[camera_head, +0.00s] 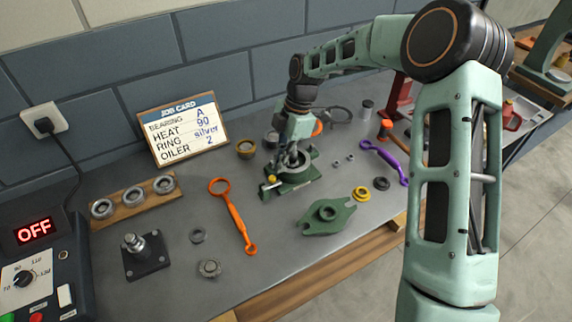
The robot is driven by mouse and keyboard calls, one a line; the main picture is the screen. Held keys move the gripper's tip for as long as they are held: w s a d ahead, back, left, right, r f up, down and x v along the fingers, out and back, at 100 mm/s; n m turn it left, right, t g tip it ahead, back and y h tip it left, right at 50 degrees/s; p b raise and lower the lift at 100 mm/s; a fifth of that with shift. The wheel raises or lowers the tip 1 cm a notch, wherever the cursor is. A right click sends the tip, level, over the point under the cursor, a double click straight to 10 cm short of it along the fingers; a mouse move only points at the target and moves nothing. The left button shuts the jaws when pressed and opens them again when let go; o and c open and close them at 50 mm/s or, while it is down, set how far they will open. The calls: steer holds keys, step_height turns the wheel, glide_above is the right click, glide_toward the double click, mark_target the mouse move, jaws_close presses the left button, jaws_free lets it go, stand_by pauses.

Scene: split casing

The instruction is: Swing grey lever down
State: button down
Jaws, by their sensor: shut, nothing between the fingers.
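My gripper (291,158) points down over a green split casing (285,184) in the middle of the bench, at its grey ring-shaped centre. Its fingers look shut and are small and dark against the casing; I cannot tell whether they touch it. The casing has a yellow-topped fitting (270,180) at its left front. I cannot clearly pick out a grey lever; my gripper and wrist cover part of the casing. A loose green casing half (327,215) lies flat to the right, nearer the front edge.
An orange wrench (235,218) and a purple wrench (384,162) lie either side. A wooden rack (131,201) holds 3 bearings. A black-based post (142,257) stands at front left, near a box reading OFF (32,231). A job card (183,130) stands behind.

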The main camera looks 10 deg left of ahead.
steer(key=w+d+r, duration=0.1)
steer(key=w+d, duration=0.1)
steer(key=w+d+r+b, duration=0.1)
steer(key=d, duration=0.2)
steer(key=w+d+r+b, duration=0.1)
steer(key=w+d, duration=0.1)
steer(key=shift+w+d, duration=0.35)
